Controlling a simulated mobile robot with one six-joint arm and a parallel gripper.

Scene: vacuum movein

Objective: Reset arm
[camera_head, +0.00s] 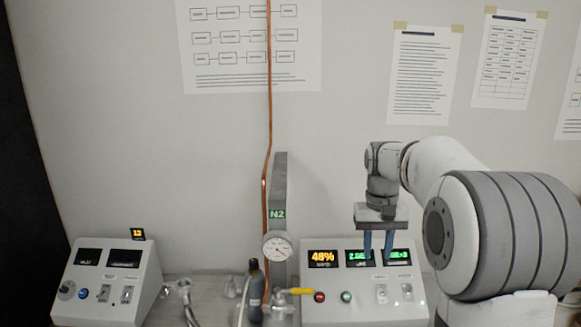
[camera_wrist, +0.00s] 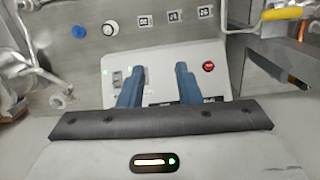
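My gripper (camera_head: 377,258) hangs from my arm in front of the right control box (camera_head: 335,300) in the head view. Its two blue fingers point down and stand apart with a gap between them. The wrist view shows the gripper (camera_wrist: 157,84) too, with nothing held between the fingers. The fingers hide part of the lit displays on the box. In the wrist view the same box (camera_wrist: 222,85) lies beyond the fingers, with a red button (camera_wrist: 208,66) to their right. Whether the fingers touch the box cannot be told.
A second control box (camera_head: 105,285) stands at the left. Between the boxes are a gauge (camera_head: 277,247), a copper pipe (camera_head: 268,130), a dark bottle (camera_head: 255,290) and a yellow-handled valve (camera_head: 294,291). Papers hang on the wall (camera_head: 130,130). The space above the boxes is largely clear.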

